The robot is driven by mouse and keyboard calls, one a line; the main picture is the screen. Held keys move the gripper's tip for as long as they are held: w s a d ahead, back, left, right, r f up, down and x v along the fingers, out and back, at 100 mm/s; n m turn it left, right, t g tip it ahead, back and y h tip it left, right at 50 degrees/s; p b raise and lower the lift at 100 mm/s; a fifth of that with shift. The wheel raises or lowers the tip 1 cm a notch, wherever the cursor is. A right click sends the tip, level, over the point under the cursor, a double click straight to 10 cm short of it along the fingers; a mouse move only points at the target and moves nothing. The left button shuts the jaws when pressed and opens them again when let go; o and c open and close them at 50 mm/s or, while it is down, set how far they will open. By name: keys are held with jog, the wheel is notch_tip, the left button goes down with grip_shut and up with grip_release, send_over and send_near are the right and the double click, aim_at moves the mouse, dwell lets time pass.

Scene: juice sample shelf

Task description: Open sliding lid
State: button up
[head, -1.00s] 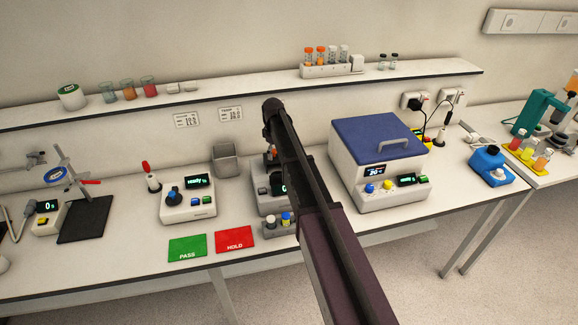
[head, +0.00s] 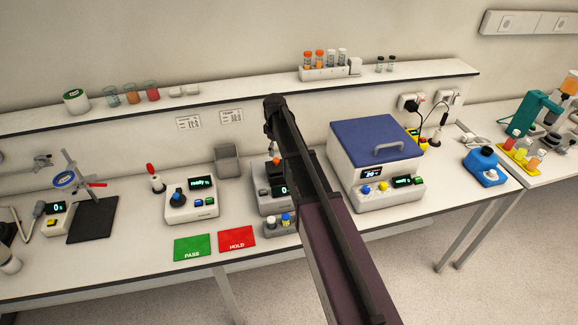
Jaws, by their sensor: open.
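The blue lid (head: 372,142) lies flat on top of a white box-shaped device (head: 352,180) at the right of the main bench in the head view. It covers the top, and no opening shows. A grey bar handle (head: 391,148) stands on the lid. The device's front has a small lit display, a blue knob and a yellow knob. My dark arm reaches up from the bottom, left of this device and apart from the lid in the picture. The arm's own links hide its end, so I cannot make out my gripper's fingers.
Left of the lidded device, my arm partly covers another instrument (head: 265,203). Green PASS (head: 193,248) and red HOLD (head: 237,239) cards lie at the bench front. A wall shelf (head: 230,92) with cups and a vial rack runs behind.

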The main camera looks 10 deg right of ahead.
jog(key=shift+r+p, duration=3.75)
jog(key=shift+r, duration=0.3)
jog(key=s+f+m+b, duration=0.1)
jog(key=s+m, duration=0.5)
jog(key=s, duration=1.3)
jog(key=shift+s+f+m+t, duration=0.25)
jog(key=shift+s+m+t, duration=0.05)
jog(key=r+n, duration=0.1)
jog(key=n, duration=0.6)
send_over(276, 159)
jog(key=shift+p, duration=0.35)
jog(key=shift+f, duration=0.1)
notch_tip(276, 159, down, 14)
jog(key=b, duration=1.3)
jog(key=shift+r+b, duration=0.25)
jog(key=shift+b, duration=0.15)
